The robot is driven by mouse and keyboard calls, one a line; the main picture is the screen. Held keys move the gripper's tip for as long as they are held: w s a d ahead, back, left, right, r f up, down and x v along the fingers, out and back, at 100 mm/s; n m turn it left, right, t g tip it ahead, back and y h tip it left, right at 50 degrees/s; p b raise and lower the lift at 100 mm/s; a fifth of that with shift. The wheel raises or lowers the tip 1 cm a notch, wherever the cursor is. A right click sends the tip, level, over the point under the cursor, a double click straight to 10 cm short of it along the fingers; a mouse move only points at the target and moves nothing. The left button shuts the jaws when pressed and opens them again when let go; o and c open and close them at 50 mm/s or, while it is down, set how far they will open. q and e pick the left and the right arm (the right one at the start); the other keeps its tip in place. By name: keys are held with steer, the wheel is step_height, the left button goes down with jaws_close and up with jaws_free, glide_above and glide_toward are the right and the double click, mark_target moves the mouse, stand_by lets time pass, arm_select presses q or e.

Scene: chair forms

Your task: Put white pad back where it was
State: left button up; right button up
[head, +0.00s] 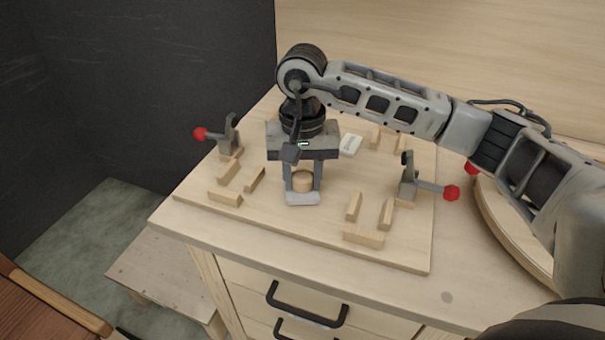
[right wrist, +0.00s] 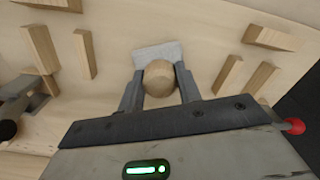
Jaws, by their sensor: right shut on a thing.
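My right gripper (head: 303,186) points down over the board, its fingers on either side of a round wooden knob (head: 302,181). It is shut on this knob, which also shows between the fingers in the right wrist view (right wrist: 158,77). A pale grey-white pad (head: 302,199) shows just at the knob's near side, at the fingertips; it also shows in the right wrist view (right wrist: 160,53). I cannot tell whether knob and pad are joined, or whether the pad touches the board. Another small white pad (head: 350,145) lies on the board behind and right of the gripper. My left gripper is out of view.
The wooden board (head: 290,232) carries several upright wooden blocks (head: 363,236) and toggle clamps with red knobs, one at left (head: 229,135) and one at right (head: 408,180). A round wooden piece (head: 510,232) lies at right. The board's front middle is bare.

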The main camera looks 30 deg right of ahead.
mark_target(303, 175)
steer(key=o, duration=0.9)
step_height(303, 175, up, 12)
steer(key=shift+r, duration=0.1)
stand_by(0.3)
